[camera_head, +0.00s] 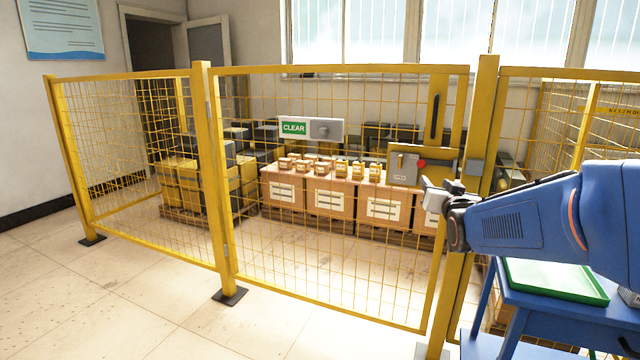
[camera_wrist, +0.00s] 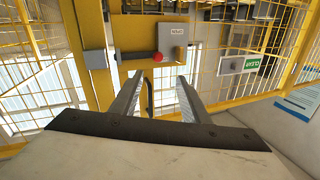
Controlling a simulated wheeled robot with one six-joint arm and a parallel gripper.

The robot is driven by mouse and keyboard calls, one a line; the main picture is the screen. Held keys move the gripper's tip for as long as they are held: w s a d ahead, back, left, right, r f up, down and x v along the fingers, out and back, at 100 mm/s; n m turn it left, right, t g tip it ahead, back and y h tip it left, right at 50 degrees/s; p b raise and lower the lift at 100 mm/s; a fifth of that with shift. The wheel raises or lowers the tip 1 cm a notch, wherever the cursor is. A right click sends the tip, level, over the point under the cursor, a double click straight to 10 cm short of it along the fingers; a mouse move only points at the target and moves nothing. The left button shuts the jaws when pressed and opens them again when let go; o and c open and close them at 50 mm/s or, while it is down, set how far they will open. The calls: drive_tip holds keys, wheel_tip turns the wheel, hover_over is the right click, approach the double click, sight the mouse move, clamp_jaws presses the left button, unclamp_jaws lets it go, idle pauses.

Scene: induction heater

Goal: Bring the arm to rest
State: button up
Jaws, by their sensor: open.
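My blue arm reaches in from the right in the head view, with my gripper (camera_head: 436,201) in front of the gate post near the latch. The yellow mesh gate (camera_head: 330,300) stands shut in its frame. In the wrist view my gripper (camera_wrist: 160,82) has its two fingers spread apart. A dark curved bar (camera_wrist: 149,97) shows between them; whether they touch it I cannot tell. The grey latch box (camera_wrist: 173,42) with a red knob (camera_wrist: 157,57) is beyond the fingertips; the latch box (camera_head: 404,169) also shows in the head view.
A green tray (camera_head: 560,282) lies on a blue table (camera_head: 560,312) below my arm. A sign reading CLEAR (camera_head: 293,128) hangs on the gate. Boxes (camera_head: 330,197) stand behind the fence. The floor (camera_head: 110,290) at the front left is free.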

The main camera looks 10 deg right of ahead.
drive_tip(key=s+a+f+n+g+y, duration=0.1)
drive_tip(key=s+a+f+g, duration=0.3)
drive_tip(key=s, duration=0.7)
drive_tip(key=s+a+f+n+g+y, duration=0.2)
drive_tip(key=s+a+f+g, duration=0.2)
drive_tip(key=s+a+f, duration=0.3)
drive_tip(key=s+a+f+n+g+y, duration=0.1)
drive_tip(key=s+a+f+g, duration=0.3)
drive_tip(key=s, duration=1.1)
wheel_tip(320, 180, down, 4)
drive_tip(key=shift+s+a+r+n+g+y, duration=0.1)
drive_tip(key=shift+s+a+n+g+y, duration=0.3)
drive_tip(key=shift+a, duration=0.8)
drive_tip(key=shift+c, duration=0.7)
